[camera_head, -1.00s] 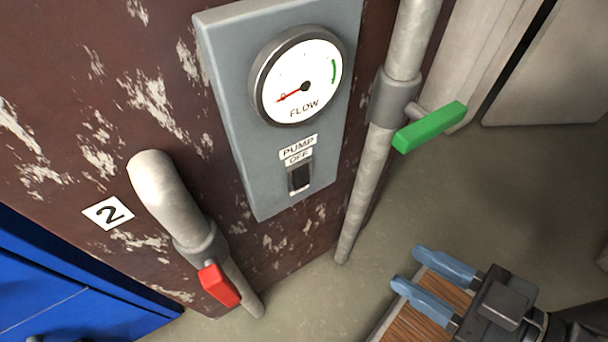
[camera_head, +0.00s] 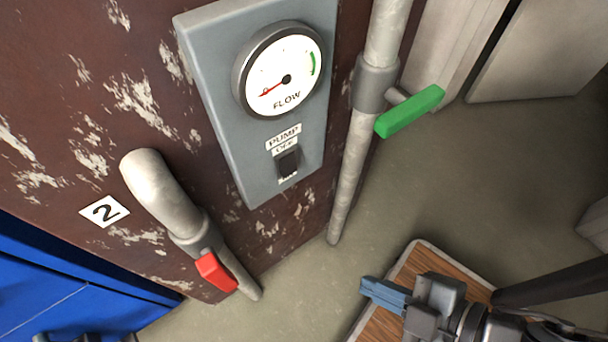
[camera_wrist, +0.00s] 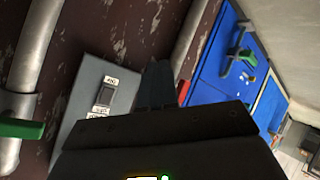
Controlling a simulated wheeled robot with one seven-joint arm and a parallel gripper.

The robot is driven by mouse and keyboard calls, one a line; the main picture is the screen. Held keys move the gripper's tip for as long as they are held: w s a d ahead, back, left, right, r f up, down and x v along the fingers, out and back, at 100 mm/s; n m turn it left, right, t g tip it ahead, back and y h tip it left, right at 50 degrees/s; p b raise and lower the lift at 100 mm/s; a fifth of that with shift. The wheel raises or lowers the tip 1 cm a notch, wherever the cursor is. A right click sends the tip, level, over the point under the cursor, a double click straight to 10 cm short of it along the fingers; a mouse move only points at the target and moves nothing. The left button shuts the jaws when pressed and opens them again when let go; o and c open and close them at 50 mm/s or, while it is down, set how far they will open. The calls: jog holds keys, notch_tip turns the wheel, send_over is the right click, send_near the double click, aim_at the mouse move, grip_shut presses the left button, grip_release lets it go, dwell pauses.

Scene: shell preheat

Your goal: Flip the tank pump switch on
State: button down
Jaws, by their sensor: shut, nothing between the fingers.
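The pump switch (camera_head: 288,162) is a small black rocker on the grey panel (camera_head: 215,110), below labels reading PUMP and OFF. Above it a round FLOW gauge (camera_head: 284,70) has its red needle at the low end, away from the green arc. My gripper (camera_head: 366,289) is shut and empty, at the lower right in the head view, to the right of and below the panel and apart from it. In the wrist view the switch (camera_wrist: 105,96) shows left of my dark fingers (camera_wrist: 156,80), which hide part of the panel's right side.
A pipe with a green lever (camera_head: 410,111) stands right of the panel. A pipe with a red lever (camera_head: 216,272) and a "2" label (camera_head: 104,211) is at its left. A blue cabinet (camera_head: 70,290) is lower left. A wood-topped surface (camera_head: 415,262) lies under my gripper.

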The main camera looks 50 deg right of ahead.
aim_at(290, 172)
jog(key=w+r+n+t+h+p, duration=0.2)
jog(key=w+r+n+t+h, duration=0.1)
jog(key=r, duration=0.5)
jog(key=shift+w+r+n+t+h+p, duration=0.35)
jog(key=shift+n+t+h, duration=0.55)
jog(key=shift+n, duration=1)
jog(key=b+x, duration=0.1)
jog(key=x, duration=1.2)
jog(key=shift+w+d+f, duration=0.1)
jog(key=shift+w+d, duration=0.05)
jog(key=shift+w, duration=0.25)
